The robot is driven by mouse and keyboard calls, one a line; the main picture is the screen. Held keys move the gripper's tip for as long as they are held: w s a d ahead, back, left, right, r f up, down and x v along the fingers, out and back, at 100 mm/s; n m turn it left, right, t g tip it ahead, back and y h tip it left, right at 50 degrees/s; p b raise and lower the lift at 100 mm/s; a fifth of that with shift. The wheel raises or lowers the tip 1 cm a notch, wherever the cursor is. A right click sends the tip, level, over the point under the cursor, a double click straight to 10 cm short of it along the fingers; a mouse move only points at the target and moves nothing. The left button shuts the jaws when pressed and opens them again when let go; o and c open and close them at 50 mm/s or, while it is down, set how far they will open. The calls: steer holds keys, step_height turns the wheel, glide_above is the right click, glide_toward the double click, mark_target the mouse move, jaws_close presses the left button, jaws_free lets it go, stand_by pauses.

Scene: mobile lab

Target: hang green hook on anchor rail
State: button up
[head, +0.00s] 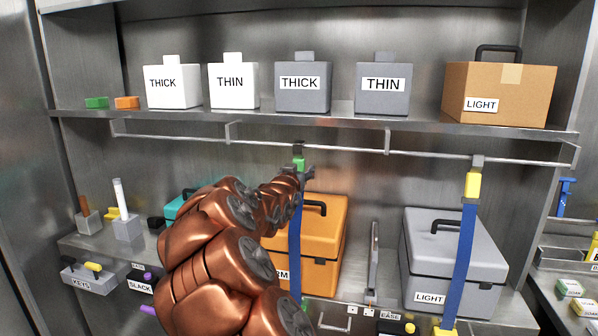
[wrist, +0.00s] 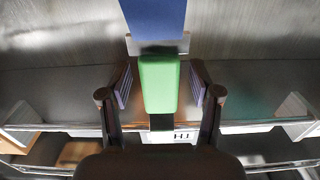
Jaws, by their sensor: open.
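The green hook (head: 299,163) is at the anchor rail (head: 345,149) under the upper shelf, with its dark grey top at the rail and a blue strap (head: 295,240) hanging below. My gripper (head: 305,173) is open around the green block. In the wrist view, the green hook (wrist: 159,84) lies between the two fingers of my gripper (wrist: 160,90), with a gap on each side. The blue strap (wrist: 155,18) is at the top of that view. My gripper's body hides part of the hook's grey end, so I cannot tell how fully it is seated.
A yellow hook (head: 473,186) with a blue strap hangs from the rail at right, by a grey LIGHT case (head: 455,262). An orange case (head: 322,225) stands behind my arm and the strap. Boxes, including a cardboard LIGHT box (head: 500,90), stand on the upper shelf.

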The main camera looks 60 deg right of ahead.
steer(key=v, duration=1.2)
steer(key=shift+f, duration=0.1)
